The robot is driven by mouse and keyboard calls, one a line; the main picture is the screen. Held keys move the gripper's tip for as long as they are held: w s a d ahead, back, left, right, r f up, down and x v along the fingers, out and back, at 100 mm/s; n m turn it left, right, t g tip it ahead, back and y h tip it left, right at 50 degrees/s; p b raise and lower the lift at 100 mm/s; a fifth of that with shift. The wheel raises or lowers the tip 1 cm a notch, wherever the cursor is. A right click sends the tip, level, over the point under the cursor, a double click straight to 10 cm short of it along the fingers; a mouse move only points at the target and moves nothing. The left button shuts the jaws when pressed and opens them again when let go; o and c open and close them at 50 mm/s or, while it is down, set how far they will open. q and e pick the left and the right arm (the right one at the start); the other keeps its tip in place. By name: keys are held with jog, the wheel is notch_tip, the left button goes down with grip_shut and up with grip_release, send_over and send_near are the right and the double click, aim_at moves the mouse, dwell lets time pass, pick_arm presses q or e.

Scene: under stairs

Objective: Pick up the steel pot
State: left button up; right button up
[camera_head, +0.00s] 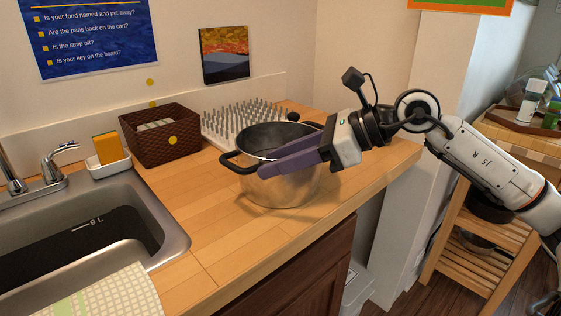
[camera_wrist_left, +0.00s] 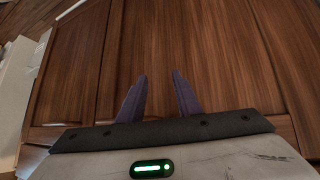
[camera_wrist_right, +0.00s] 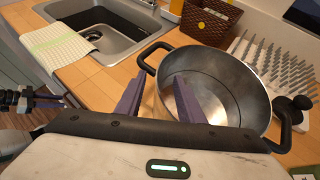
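The steel pot (camera_head: 285,191) stands upright on the wooden counter, with dark loop handles on two opposite sides. It looks empty in the right wrist view (camera_wrist_right: 225,78). My right gripper (camera_head: 263,159) is at the pot's near side. In the right wrist view its fingers (camera_wrist_right: 159,76) are apart, one over the pot's inside and one outside the wall, with the near rim between them. I cannot see either finger touching the wall. My left gripper (camera_wrist_left: 160,75) is open and empty in front of brown wooden cabinet doors, and is outside the head view.
A spiked drying rack (camera_head: 240,122) stands close behind the pot. A brown woven basket (camera_head: 160,140) and a sponge holder (camera_head: 108,165) stand to the left. The sink (camera_head: 165,222) and a checked cloth (camera_head: 112,296) are at front left. Counter left of the pot is clear.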

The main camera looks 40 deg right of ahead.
jog(key=shift+x, duration=1.1)
grip_shut()
dwell(0.6)
jog(key=shift+r, duration=0.15)
